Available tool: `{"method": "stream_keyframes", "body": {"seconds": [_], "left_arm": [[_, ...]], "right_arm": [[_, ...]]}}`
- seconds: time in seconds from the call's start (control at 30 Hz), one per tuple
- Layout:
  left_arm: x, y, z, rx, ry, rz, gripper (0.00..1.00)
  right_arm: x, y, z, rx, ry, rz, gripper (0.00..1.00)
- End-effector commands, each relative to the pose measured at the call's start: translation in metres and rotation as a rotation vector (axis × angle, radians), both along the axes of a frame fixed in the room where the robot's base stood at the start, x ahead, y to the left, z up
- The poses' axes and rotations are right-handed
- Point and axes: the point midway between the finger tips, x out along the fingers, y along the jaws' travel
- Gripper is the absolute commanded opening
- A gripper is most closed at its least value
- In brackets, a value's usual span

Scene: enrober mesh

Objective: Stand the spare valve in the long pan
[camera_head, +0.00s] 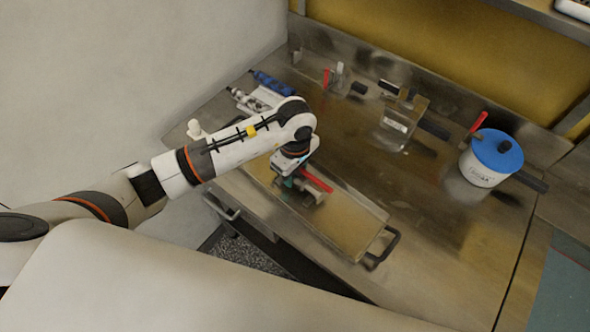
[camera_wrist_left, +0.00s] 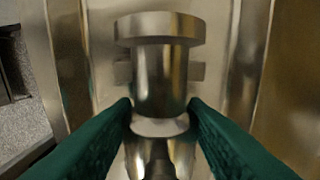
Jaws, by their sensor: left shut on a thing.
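The long pan (camera_head: 352,230) is a shallow metal tray with dark handles at its ends, lying near the counter's front edge. My left gripper (camera_head: 293,185) is over its left part, partly hidden by my own arm. The gripper's green fingers (camera_wrist_left: 160,118) are shut on a metal valve (camera_wrist_left: 161,75), gripping it around a narrow part. Its red lever (camera_head: 317,180) shows beside the gripper in the head view. I cannot tell whether the valve touches the pan floor. My right gripper is not in view.
A white pot with a blue lid (camera_head: 497,151) stands at the right. A clear container (camera_head: 398,125) stands toward the back. Another red-handled fitting (camera_head: 327,78) and blue items (camera_head: 272,84) are at the back left. The counter right of the pan is clear.

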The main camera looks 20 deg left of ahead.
Motion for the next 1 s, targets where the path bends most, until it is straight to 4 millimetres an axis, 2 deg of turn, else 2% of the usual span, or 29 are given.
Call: {"method": "stream_keyframes", "body": {"seconds": [0.07, 0.1, 0.2, 0.57, 0.6, 0.77, 1.0], "left_arm": [[0.001, 0.000, -0.003, -0.001, -0.003, 0.000, 0.00], [0.000, 0.000, -0.002, 0.000, 0.000, 0.000, 0.46], [0.000, 0.000, -0.002, 0.000, 0.000, 0.000, 0.62], [0.000, 0.000, 0.004, 0.000, 0.000, 0.000, 0.62], [0.001, 0.000, 0.005, 0.000, -0.003, -0.001, 0.62], [0.002, 0.000, 0.032, 0.000, -0.008, -0.001, 0.62], [0.002, 0.000, 0.084, 0.000, -0.007, 0.000, 0.62]], "right_arm": [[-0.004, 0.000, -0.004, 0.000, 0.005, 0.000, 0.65], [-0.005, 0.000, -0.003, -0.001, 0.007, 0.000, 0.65], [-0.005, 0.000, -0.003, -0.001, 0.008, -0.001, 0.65], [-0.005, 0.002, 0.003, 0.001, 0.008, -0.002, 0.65], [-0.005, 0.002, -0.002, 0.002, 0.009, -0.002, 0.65], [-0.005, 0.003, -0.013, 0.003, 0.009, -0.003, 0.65], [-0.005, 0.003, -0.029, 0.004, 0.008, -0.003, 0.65]]}}
